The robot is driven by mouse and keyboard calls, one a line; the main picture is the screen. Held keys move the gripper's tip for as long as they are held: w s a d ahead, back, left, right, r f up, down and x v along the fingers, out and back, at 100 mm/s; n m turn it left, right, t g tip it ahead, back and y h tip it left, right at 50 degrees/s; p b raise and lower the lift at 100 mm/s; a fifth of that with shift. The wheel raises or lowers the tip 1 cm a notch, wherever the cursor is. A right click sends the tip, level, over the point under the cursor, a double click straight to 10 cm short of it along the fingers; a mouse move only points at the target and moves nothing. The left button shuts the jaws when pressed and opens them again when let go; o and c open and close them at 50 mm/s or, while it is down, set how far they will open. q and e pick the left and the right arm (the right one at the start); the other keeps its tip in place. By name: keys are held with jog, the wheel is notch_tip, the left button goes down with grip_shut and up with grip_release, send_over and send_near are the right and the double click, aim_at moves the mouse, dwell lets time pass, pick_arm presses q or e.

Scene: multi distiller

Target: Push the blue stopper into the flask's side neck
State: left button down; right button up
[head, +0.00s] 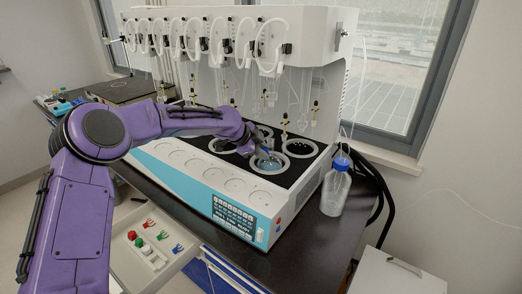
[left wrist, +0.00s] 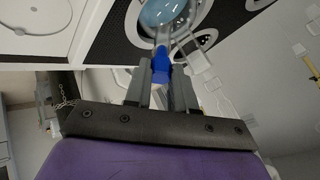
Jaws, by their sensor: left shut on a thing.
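The blue stopper (left wrist: 161,60) is between the fingers of my left gripper (left wrist: 160,72), which is shut on it. In the left wrist view, the stopper's tip lines up with the clear side neck (left wrist: 162,36) of the round flask (left wrist: 163,12), which holds pale blue liquid. I cannot tell how far the tip is inside the neck. My right gripper is not in view.
Glass tubes hang at the back of the distiller. An open drawer (head: 128,217) with coloured clips is at front left. A clear bottle with a blue cap (head: 335,190) stands on the dark bench at right. The other wells beside the flask are low rings.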

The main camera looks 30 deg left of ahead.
pick_arm(q)
jog(key=shift+w+a+f, duration=0.1)
jog(key=shift+w+f, duration=0.2)
jog(key=shift+f, duration=0.25)
jog(key=c, duration=0.9)
grip_release()
jog(key=shift+o, duration=0.2)
jog(key=b+v, duration=0.3)
jog(key=v, duration=0.7)
jog(key=shift+s+r, duration=0.2)
jog(key=shift+a, duration=0.1)
